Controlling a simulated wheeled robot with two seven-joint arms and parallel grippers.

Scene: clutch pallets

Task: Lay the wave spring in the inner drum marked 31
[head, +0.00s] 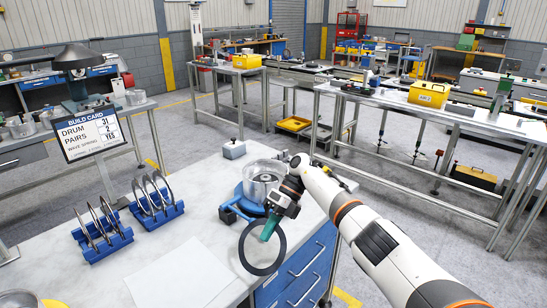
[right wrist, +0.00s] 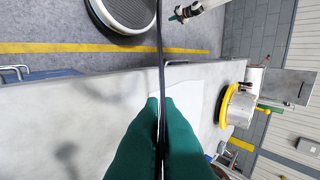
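My right gripper (head: 270,226) is shut on a thin dark ring (head: 243,256) and holds it over the bench beside the blue fixture. In the right wrist view the green fingers (right wrist: 160,105) pinch the ring (right wrist: 161,60), seen edge-on. I cannot tell whether this ring is the wave spring. A metal drum (head: 262,172) sits in the blue fixture (head: 231,207), just beyond the gripper. Another metal drum (right wrist: 240,108) sits on a yellow base (right wrist: 224,106). I can read no number on either drum. My left gripper (right wrist: 177,16) shows small in the wrist view; its opening is unclear.
Two blue racks (head: 104,249) (head: 160,217) hold upright rings. A white sheet (head: 185,275) lies on the bench. The build card (head: 90,133) reads drum 31, pairs 2, wave spring yes. A small grey block (head: 234,149) stands at the far edge.

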